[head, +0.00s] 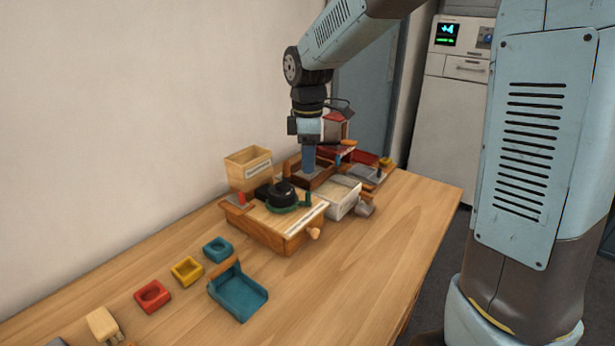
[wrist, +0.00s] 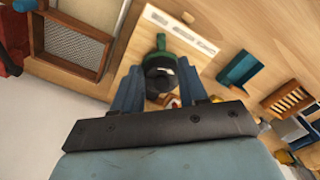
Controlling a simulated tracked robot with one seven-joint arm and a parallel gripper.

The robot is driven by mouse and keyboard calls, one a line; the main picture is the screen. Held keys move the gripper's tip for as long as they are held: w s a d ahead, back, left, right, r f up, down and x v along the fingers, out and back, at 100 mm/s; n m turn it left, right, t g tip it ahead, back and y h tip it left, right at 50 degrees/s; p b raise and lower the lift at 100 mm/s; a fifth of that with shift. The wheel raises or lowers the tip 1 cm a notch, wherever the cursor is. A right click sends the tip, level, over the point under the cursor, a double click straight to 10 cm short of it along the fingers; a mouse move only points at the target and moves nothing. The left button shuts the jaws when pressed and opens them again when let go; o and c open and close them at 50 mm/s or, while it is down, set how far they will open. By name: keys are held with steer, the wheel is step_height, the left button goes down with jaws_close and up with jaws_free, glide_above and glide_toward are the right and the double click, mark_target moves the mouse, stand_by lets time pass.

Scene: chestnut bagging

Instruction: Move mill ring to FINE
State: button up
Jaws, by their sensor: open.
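The mill is a wooden box (head: 262,228) with a black domed hopper (head: 277,191) on top. A green ring (head: 284,208) lies around the hopper's base, with an upright green tab (head: 308,198) on its right side. A pale label strip (head: 303,220) runs along the box's edge; its words are too small to read. My gripper (head: 308,170) points down, above and behind the mill in the head view. In the wrist view my gripper (wrist: 159,68) is open and empty, with the green ring (wrist: 160,57) and dark hopper (wrist: 160,78) seen between its fingers, apart from them.
A framed sieve tray (wrist: 73,48) stands beside the mill. A wooden bin (head: 248,168) is behind it and a white box (head: 343,200) to its right. The table's right front is clear.

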steer(key=shift+r, duration=2.25)
